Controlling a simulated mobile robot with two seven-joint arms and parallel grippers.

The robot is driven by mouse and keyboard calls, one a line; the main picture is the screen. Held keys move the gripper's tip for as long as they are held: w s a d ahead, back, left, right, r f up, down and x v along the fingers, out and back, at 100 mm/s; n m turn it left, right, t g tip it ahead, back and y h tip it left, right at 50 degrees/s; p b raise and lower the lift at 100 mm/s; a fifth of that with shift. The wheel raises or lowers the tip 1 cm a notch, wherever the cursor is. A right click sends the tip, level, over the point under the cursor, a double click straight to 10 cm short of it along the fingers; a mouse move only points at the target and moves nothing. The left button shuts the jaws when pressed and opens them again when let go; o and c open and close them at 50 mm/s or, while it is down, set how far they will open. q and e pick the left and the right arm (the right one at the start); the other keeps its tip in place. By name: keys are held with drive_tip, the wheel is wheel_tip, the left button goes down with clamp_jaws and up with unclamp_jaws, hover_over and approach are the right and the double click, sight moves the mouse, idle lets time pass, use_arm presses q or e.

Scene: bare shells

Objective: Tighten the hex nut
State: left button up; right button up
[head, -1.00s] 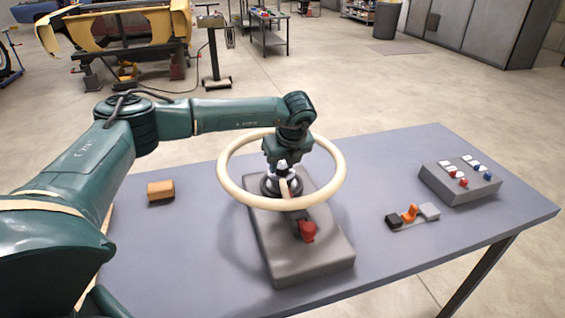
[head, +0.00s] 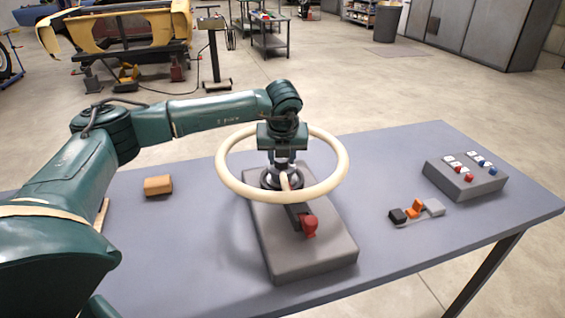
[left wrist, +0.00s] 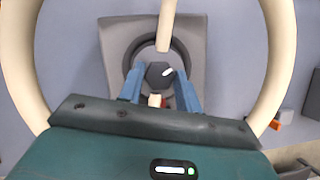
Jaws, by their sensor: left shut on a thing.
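The dark hex nut (left wrist: 157,74) shows in the left wrist view with a white mark on its face, inside a dark round collar on a grey block (head: 312,262). My left gripper (head: 282,170) points down at the block, and its two blue fingers are shut on the nut in the left wrist view (left wrist: 160,88). In the head view the gripper hides the nut. A cream ring (head: 342,172) with a spoke surrounds the gripper and collar; it also shows in the left wrist view (left wrist: 278,60). My right gripper is not in view.
A red-ended lever (head: 310,226) sits on the block's near side. To the right are a small orange, black and grey piece (head: 415,209) and a box with red and blue buttons (head: 466,180). A brown block (head: 158,185) lies left on the grey table (head: 385,160).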

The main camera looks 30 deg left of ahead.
use_arm(q)
drive_tip(key=m+h+b, duration=0.1)
drive_tip(key=m, duration=0.1)
drive_tip(key=shift+a+f+m+b, duration=0.1)
drive_tip(key=shift+f+m+b, duration=0.05)
drive_tip(key=shift+m+b, duration=0.2)
drive_tip(key=m+h+b, duration=0.1)
drive_tip(key=m, duration=0.3)
drive_tip(key=shift+t+h, duration=0.3)
drive_tip(key=shift+t, duration=0.1)
drive_tip(key=shift+a+m, duration=0.1)
drive_tip(key=shift+m, duration=0.45)
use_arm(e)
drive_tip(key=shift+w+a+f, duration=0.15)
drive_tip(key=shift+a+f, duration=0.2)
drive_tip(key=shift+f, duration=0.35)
use_arm(q)
drive_tip(key=shift+r+h, duration=0.2)
drive_tip(key=shift+h, duration=0.1)
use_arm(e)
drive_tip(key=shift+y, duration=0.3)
use_arm(q)
drive_tip(key=o, duration=1)
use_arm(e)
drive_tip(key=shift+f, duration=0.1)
use_arm(q)
drive_tip(key=shift+r, duration=0.1)
